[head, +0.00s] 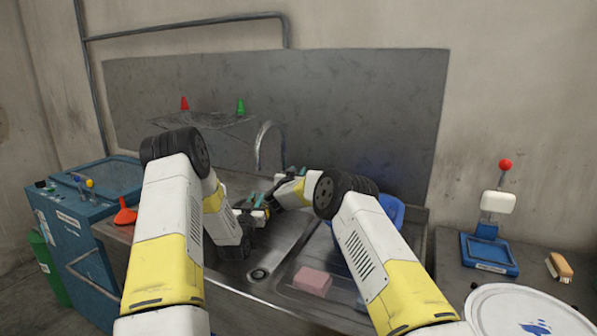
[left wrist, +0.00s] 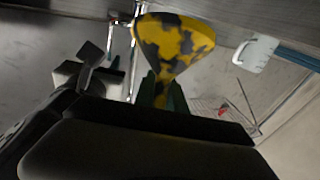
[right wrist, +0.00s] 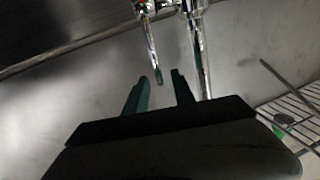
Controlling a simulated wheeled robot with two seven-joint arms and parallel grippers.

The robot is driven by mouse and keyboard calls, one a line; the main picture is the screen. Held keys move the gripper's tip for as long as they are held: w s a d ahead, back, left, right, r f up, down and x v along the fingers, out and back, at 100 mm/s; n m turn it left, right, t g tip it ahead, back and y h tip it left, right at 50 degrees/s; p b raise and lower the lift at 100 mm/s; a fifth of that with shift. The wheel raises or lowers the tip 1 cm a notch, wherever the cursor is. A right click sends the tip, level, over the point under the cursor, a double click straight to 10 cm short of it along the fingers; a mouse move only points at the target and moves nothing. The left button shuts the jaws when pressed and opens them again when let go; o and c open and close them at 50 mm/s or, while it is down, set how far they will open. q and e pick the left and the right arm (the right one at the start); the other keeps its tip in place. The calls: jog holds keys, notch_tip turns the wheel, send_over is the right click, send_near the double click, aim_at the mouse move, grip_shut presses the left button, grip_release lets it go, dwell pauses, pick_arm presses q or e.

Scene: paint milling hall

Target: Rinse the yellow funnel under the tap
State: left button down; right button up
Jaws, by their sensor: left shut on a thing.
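The yellow funnel (left wrist: 175,42), blotched with dark stains, is held between the green fingers of my left gripper (left wrist: 163,92); its wide mouth faces away from the fingers. In the head view my left gripper (head: 256,203) is low over the sink (head: 262,250), and the funnel is mostly hidden there. The chrome tap (head: 267,142) arches up behind the sink. My right gripper (head: 297,173) is close to the tap, to the right of its spout. In the right wrist view its fingers (right wrist: 160,92) are apart, with chrome tap parts (right wrist: 197,45) just beyond. I see no water running.
An orange funnel (head: 125,213) stands at the counter's left. A wire rack (head: 200,120) with red (head: 185,103) and green (head: 240,107) cones is on the back wall. A pink sponge (head: 312,281) and blue basin (head: 391,209) are right of the drain (head: 259,273).

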jog(key=shift+w+d, duration=0.15)
jog(key=shift+w, duration=0.75)
jog(key=shift+c, duration=0.4)
grip_shut()
dwell(0.5)
